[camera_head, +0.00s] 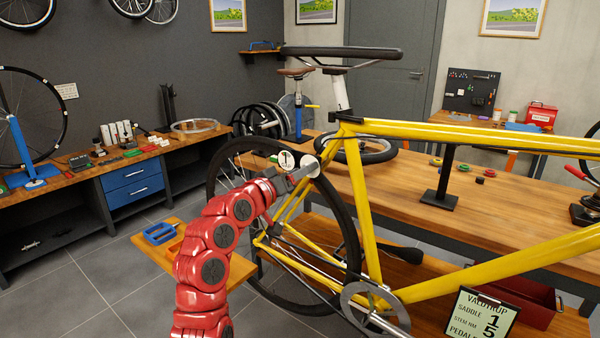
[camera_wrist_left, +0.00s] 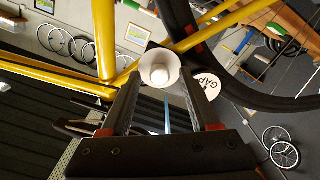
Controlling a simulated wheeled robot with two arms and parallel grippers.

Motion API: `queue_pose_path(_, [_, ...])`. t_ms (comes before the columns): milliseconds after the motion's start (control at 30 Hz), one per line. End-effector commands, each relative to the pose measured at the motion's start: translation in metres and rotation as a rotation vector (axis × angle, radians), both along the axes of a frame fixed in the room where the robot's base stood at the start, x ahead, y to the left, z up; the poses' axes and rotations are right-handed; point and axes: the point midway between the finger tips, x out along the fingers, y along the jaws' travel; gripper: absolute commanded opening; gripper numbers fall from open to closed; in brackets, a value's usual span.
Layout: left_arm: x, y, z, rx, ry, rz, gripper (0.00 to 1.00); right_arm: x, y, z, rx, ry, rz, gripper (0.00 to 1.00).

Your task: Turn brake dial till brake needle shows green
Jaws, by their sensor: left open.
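The yellow bicycle (camera_head: 362,210) stands at the workbench, its rear wheel (camera_head: 350,235) toward me. A small white round gauge (camera_head: 286,160) sits near the top of that wheel; it also shows in the left wrist view (camera_wrist_left: 206,87), with "GAP" lettering. Its needle and colours are too small to read. A pale round knob, the likely brake dial (camera_wrist_left: 158,70), lies between and just beyond my left fingertips; it also shows in the head view (camera_head: 312,168). My left gripper (camera_head: 298,174) is open around the dial's near side; contact is unclear. My right gripper is out of view.
A wooden bench (camera_head: 420,170) with a black stand (camera_head: 437,190) lies behind the bicycle. A sign (camera_head: 482,314) and a red bin (camera_head: 535,303) are at lower right. Floor at left is clear.

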Motion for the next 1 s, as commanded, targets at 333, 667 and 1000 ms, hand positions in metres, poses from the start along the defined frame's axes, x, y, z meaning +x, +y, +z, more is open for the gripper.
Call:
queue_pose_path(333, [-0.027,0.022,0.0,-0.001,-0.002,0.004,0.62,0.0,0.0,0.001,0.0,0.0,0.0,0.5])
queue_pose_path(667, [-0.092,0.069,0.001,-0.001,-0.003,0.005,0.62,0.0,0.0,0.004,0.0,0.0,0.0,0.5])
queue_pose_path(1000, [-0.137,0.1,0.001,0.0,-0.002,0.001,0.62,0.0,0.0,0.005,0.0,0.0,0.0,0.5])
